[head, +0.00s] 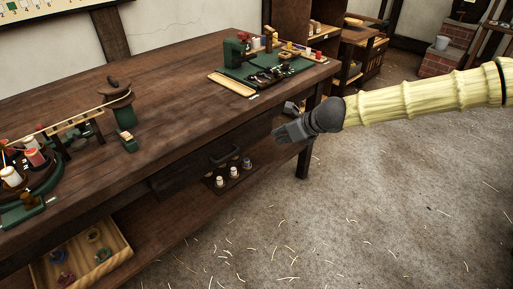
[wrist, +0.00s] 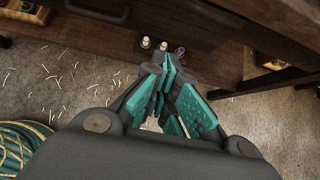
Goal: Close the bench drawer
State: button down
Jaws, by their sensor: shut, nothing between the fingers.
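The wooden workbench (head: 170,85) runs across the head view. Its dark drawer front (head: 185,172) lies under the top's front edge, with a dark bar handle (head: 225,156). The left end of the front seems to stand slightly proud of the bench, but how far the drawer is out I cannot tell. My gripper (head: 281,133) is to the right of the handle, near the drawer's right end, apart from the handle. In the wrist view my gripper (wrist: 168,78) has its teal-padded fingers together and empty. The drawer's inside is hidden.
Several small spools (head: 234,173) stand on the lower shelf below the drawer. A wooden tray (head: 85,258) sits on that shelf at the left. The floor (head: 360,210) in front is clear except for scattered fibres.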

jog(key=shift+d, duration=0.15)
jog(key=shift+w+a+r+b+x, duration=0.25)
jog(key=shift+r+b+x, duration=0.15)
jog(key=shift+x, duration=1.75)
jog(key=shift+w+a+r+b+x, duration=0.25)
jog(key=shift+b+x, duration=0.2)
jog(key=shift+x, duration=1.65)
jog(key=shift+w+a+r+b+x, duration=0.25)
jog(key=shift+r+b+x, duration=0.2)
jog(key=shift+x, duration=1.7)
